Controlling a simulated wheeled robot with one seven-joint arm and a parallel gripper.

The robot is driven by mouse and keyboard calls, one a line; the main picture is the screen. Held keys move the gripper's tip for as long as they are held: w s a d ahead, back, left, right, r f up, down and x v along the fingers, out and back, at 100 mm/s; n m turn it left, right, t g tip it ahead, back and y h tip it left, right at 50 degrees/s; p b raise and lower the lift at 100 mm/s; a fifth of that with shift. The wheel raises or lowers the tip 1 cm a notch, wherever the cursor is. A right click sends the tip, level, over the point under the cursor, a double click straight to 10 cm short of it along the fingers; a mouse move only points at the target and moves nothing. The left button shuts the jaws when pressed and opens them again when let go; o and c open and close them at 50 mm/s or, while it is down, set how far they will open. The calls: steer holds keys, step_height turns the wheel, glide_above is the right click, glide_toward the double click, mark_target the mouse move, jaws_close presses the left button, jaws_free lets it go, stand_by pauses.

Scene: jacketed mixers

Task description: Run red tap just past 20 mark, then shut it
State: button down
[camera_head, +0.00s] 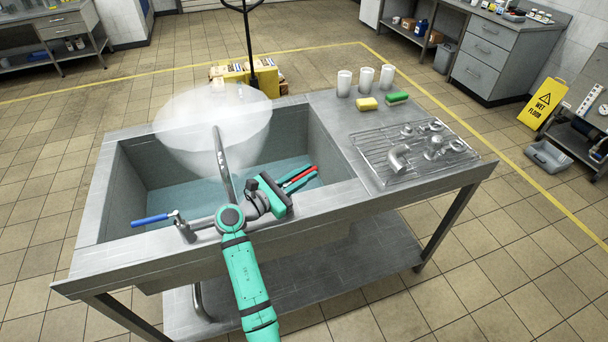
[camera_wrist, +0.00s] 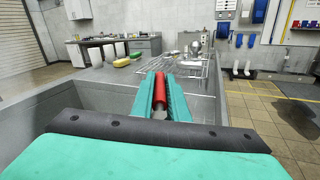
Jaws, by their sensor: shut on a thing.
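The red tap handle (camera_head: 298,174) is a lever at the right side of the sink tap. My gripper (camera_head: 303,178) is shut on it, with a teal finger on each side. In the wrist view the red handle (camera_wrist: 160,88) lies lengthwise between the fingers. The blue tap handle (camera_head: 150,219) points left at the other side. The curved metal spout (camera_head: 221,160) rises in front of a large translucent whitish bowl (camera_head: 208,112) at the back of the sink. I cannot make out marks on the bowl or running water.
The steel sink (camera_head: 128,190) has a teal-looking bottom. Its right drainboard (camera_head: 335,125) holds white cups (camera_head: 366,79), a yellow sponge (camera_head: 366,104), a green sponge (camera_head: 397,97) and a wire rack (camera_head: 400,165) with metal fittings.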

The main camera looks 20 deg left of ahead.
steer(key=c, duration=1.7)
jaws_free()
steer(key=shift+w+a+f, duration=0.1)
steer(key=shift+a+f, duration=0.05)
steer(key=shift+f, duration=0.15)
steer(key=shift+c, duration=0.2)
steer(key=shift+r, duration=0.1)
steer(key=shift+r, duration=0.15)
steer(key=shift+r, duration=0.3)
step_height(320, 180, up, 2)
steer(key=shift+r, duration=0.25)
steer(key=s+d+r, duration=0.5)
steer(key=s+r, duration=0.4)
steer(key=s, duration=0.4)
steer(key=shift+r, duration=0.3)
steer(key=shift+s+d, duration=0.1)
